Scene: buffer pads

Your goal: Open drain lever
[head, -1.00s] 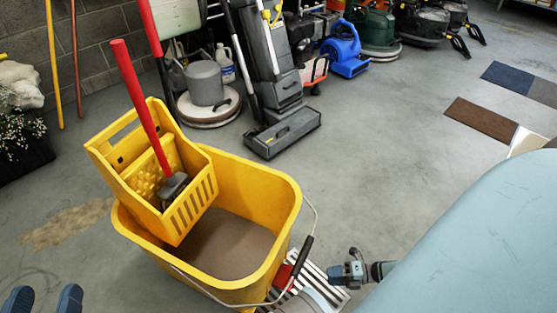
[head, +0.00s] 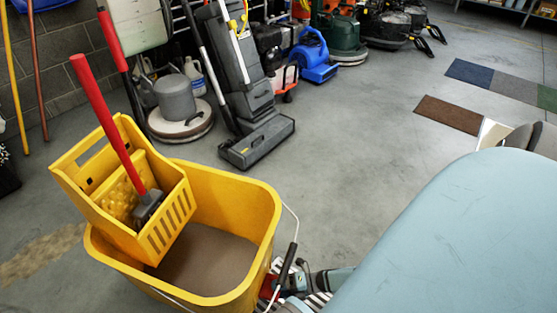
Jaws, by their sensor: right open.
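A yellow mop bucket (head: 262,205) with dark water (head: 205,260) stands at the lower left in the head view. A small red part (head: 267,287), which looks like the drain lever, shows low at the bucket's right side, partly hidden by the bucket handle. My right gripper (head: 293,281) is open, just right of the red part and behind the handle's black grip. I cannot tell whether its fingers touch the red part. My left gripper is not in view.
The wire handle (head: 294,225) with its black grip hangs at the bucket's right side. A yellow wringer (head: 165,225) with a red-handled tool (head: 105,122) sits on the bucket. A floor cleaner (head: 255,143) stands behind.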

